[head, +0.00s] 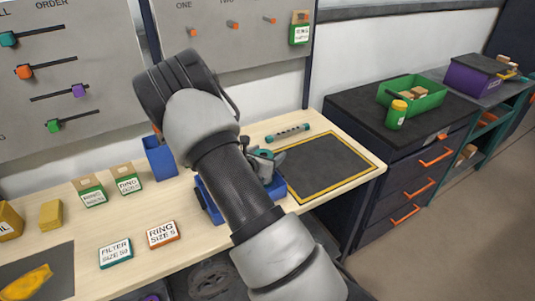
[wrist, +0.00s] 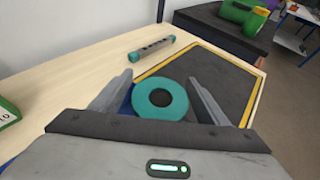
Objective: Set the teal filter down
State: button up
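A teal ring-shaped part with a dark centre, which looks like the filter (wrist: 139,98), shows end-on in the wrist view. It is centred between the two grey fingers of my gripper (wrist: 160,78). The fingers stand wide apart, close to its sides; whether they press on it is unclear. In the head view, the teal part (head: 263,154) shows at a blue fixture (head: 279,187) on the bench, partly behind my arm. Blue also shows beneath it in the wrist view. Whether it rests on the fixture is hidden.
A dark mat with a yellow border (head: 325,166) lies to the right and is empty. A teal-ended bar (head: 288,133) lies behind it. A filter label (head: 115,252), ring label (head: 162,234) and blue bin (head: 159,158) are left. A green crate (head: 425,96) stands on the dark cabinet.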

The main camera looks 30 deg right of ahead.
jog(key=shift+r, duration=0.2)
jog(key=v, duration=1.1)
jog(key=s+d+r+m+g+y, duration=0.2)
jog(key=s+r+m+g, duration=0.4)
jog(key=s+r+m, duration=0.9)
jog(key=s+a+r+m+t+y, duration=0.1)
jog(key=s+a+r+m+y, duration=0.2)
jog(key=a, duration=0.4)
jog(key=s+a+r+m+t+y, duration=0.2)
jog(key=s+a+r+m+y, duration=0.1)
jog(key=s+a+m+y, duration=0.2)
jog(key=s+a+m, duration=0.2)
jog(key=s+a, duration=0.1)
jog(key=shift+r+m, duration=0.35)
jog(key=shift+m, duration=0.05)
dwell(0.6)
